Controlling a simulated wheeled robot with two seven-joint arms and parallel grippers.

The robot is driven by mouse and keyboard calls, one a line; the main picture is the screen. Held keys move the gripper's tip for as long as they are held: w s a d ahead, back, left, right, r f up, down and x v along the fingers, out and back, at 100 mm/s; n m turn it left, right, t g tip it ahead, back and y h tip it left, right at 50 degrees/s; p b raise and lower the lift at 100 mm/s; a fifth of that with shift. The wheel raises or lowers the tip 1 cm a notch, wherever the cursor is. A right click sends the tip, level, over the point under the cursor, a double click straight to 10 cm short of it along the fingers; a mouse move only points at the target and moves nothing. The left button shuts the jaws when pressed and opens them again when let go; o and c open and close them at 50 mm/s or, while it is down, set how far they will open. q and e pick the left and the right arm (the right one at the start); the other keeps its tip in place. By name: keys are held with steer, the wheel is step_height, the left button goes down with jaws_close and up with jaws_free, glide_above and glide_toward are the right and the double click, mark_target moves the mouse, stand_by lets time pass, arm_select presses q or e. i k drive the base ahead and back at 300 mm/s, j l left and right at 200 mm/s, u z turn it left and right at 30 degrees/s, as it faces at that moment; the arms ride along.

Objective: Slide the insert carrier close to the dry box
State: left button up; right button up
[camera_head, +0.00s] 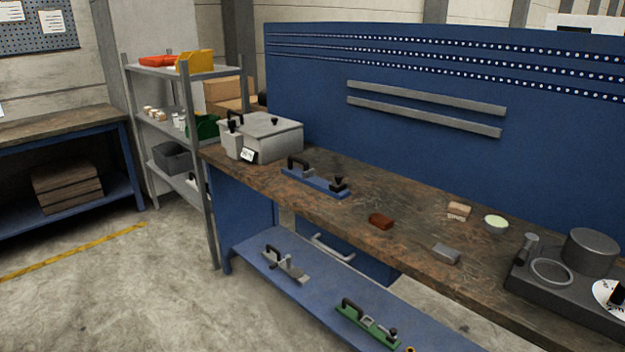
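The dry box (278,142) is a light grey box with a black knob on its lid and a small display on its front. It stands at the far left end of the workbench top. A long blue carrier (318,182), which looks like the insert carrier, lies on the bench to the right of the dry box, with a gap between them. It has a black handle at its left end and a black knob at its right end. Neither of my grippers shows in this view.
Red (380,221) and grey (446,254) blocks, a tan block (459,210), a small bowl (495,223) and a dark machine (572,287) are farther right on the bench (345,212). Grey (289,270) and green (368,326) carriers lie on the lower shelf. A metal rack (186,150) stands left.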

mark_target(307, 176)
steer(key=i+j+z, duration=0.1)
steer(key=i, duration=0.45)
steer(key=i+j+z, duration=0.1)
steer(key=i, duration=0.45)
steer(key=i+j+z, duration=0.1)
steer(key=i+j, duration=0.2)
steer(key=i, duration=0.25)
